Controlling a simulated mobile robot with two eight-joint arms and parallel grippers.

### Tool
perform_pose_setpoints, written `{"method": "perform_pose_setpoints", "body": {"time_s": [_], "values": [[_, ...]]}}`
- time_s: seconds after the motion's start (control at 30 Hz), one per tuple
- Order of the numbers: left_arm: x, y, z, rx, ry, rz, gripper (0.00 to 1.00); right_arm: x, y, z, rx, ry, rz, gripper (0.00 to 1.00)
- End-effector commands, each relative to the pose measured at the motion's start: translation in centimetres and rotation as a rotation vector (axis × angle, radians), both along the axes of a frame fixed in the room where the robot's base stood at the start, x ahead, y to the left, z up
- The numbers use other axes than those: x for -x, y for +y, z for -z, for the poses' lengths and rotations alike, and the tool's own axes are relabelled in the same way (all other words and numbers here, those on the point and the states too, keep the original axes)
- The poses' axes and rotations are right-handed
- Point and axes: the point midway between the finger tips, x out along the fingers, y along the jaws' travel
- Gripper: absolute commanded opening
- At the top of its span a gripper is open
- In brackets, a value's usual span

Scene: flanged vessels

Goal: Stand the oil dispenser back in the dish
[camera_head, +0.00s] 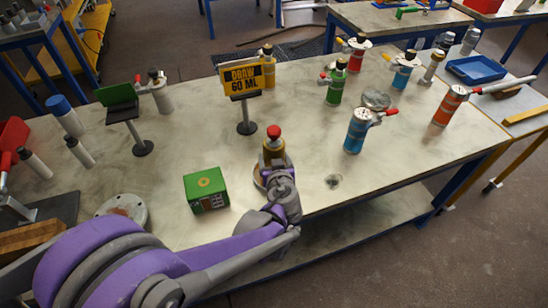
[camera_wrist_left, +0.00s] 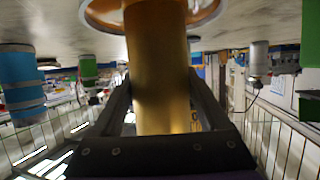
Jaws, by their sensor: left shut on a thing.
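The oil dispenser (camera_head: 274,150) is a gold bottle with a red cap, upright near the table's front edge in the head view. My left gripper (camera_head: 283,183) is shut on its body from the near side. In the left wrist view, which is upside down, the gold body (camera_wrist_left: 158,75) stands between the two fingers (camera_wrist_left: 160,105). The copper-rimmed dish (camera_wrist_left: 98,18) lies around its base end there; a sliver of the dish (camera_head: 258,179) shows beside the gripper in the head view. Whether the base touches the dish floor is hidden. My right gripper is not in view.
A green house-shaped box (camera_head: 206,190) stands just left of the dish. A yellow sign on a stand (camera_head: 243,85) is behind. A blue canister (camera_head: 357,130) and a round metal lid (camera_head: 376,100) stand to the right. The tabletop right of the dish is mostly clear.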

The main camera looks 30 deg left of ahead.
Motion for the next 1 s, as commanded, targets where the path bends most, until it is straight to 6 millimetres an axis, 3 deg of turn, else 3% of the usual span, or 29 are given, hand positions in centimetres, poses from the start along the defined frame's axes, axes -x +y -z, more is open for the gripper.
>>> {"method": "perform_pose_setpoints", "body": {"time_s": [0.03,0.13,0.47,1.0], "values": [[0.0,0.0,0.2,0.0,0.0,0.0,0.81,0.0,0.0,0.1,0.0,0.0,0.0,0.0],[0.0,0.0,0.1,0.0,0.0,0.0,0.99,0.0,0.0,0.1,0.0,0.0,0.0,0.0],[0.0,-0.1,-0.4,0.0,0.0,0.001,1.0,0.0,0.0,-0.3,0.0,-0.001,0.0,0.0],[7.5,-5.8,-4.3,0.0,0.0,0.004,1.0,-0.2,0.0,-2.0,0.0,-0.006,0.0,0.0]]}}
